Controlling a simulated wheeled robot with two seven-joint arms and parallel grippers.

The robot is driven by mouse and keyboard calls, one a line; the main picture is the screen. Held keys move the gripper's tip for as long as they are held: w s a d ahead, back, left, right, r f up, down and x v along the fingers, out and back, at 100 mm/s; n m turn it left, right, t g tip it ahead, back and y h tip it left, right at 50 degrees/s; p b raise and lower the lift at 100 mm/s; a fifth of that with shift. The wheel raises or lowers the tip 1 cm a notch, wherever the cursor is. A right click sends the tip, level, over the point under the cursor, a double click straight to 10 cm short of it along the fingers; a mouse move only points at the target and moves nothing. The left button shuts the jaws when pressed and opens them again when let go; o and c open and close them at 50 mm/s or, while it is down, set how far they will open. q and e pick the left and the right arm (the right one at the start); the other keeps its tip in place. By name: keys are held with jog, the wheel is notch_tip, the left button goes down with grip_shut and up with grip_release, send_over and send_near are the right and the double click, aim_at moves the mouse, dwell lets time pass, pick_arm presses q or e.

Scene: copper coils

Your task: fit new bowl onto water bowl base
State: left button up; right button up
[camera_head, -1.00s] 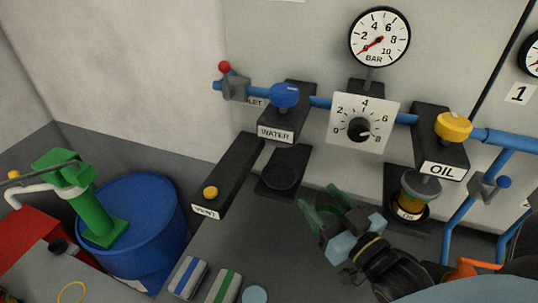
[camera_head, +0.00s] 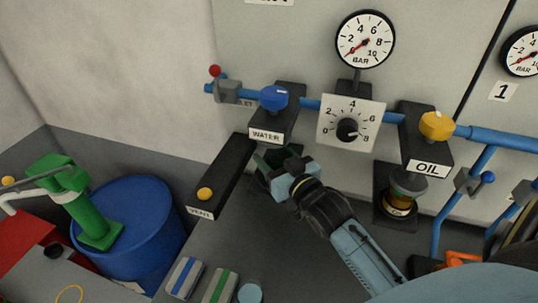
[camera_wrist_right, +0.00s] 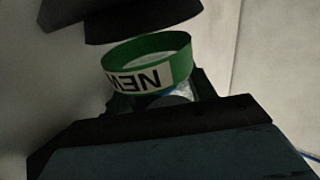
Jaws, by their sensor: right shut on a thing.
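The new bowl (camera_wrist_right: 150,62) is a clear cup with a green rim band and a white "NEW" label, seen in the right wrist view. My right gripper (camera_head: 268,166) is shut on it and holds it upright under the water unit (camera_head: 287,112) in the head view. The dark round underside of the water bowl base (camera_wrist_right: 140,22) is just above the bowl's rim in the wrist view. I cannot tell whether they touch. In the head view my gripper hides most of the bowl and the plate under the water unit. My left gripper is not in view.
The black vent block (camera_head: 228,178) with a yellow button is close to the gripper's left. The oil unit (camera_head: 425,140) with its amber bowl (camera_head: 402,192) stands at the right. A blue drum (camera_head: 140,225) is at the lower left. Striped blocks (camera_head: 184,278) lie in front.

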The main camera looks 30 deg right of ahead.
aim_at(269, 158)
jog(key=shift+w+f, duration=0.4)
jog(key=shift+w, duration=0.2)
jog(key=shift+w+f, duration=0.4)
jog(key=shift+w, duration=0.2)
jog(key=shift+s, duration=0.15)
jog(key=shift+f, duration=0.3)
jog(key=o, duration=1.1)
jog(key=shift+r, duration=0.1)
jog(key=shift+r, duration=0.35)
jog(key=s+b, duration=0.1)
jog(key=s, duration=1.1)
jog(key=shift+f, duration=0.1)
